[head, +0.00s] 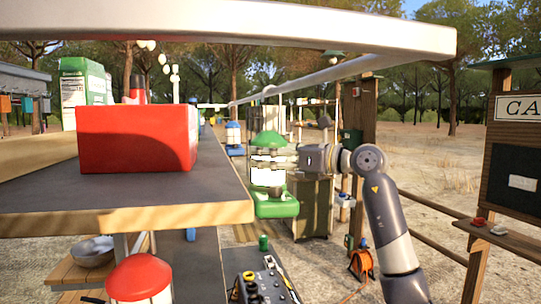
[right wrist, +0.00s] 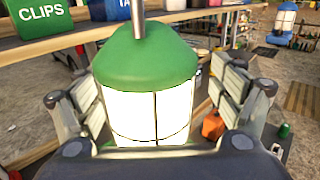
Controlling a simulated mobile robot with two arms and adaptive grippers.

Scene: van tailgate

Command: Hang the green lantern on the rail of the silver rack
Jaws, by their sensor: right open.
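The green lantern (head: 268,141) is upright in the middle of the head view, with a green cap, pale glass and green base. In the right wrist view the lantern (right wrist: 148,62) stands between the spread fingers, with a grey upright bar rising from its cap. My right gripper (head: 285,160) is open around the lantern's glass; finger contact is unclear. The silver rail (head: 310,78) runs above and behind the lantern. A loop shows above the cap near the rail, but I cannot tell whether it rests on it. My left gripper is not in view.
A red box (head: 137,138) sits on the grey shelf (head: 120,195) at left. A red-capped lantern (head: 140,277) is below it. A wooden post (head: 361,150) and a signboard (head: 515,130) stand at right.

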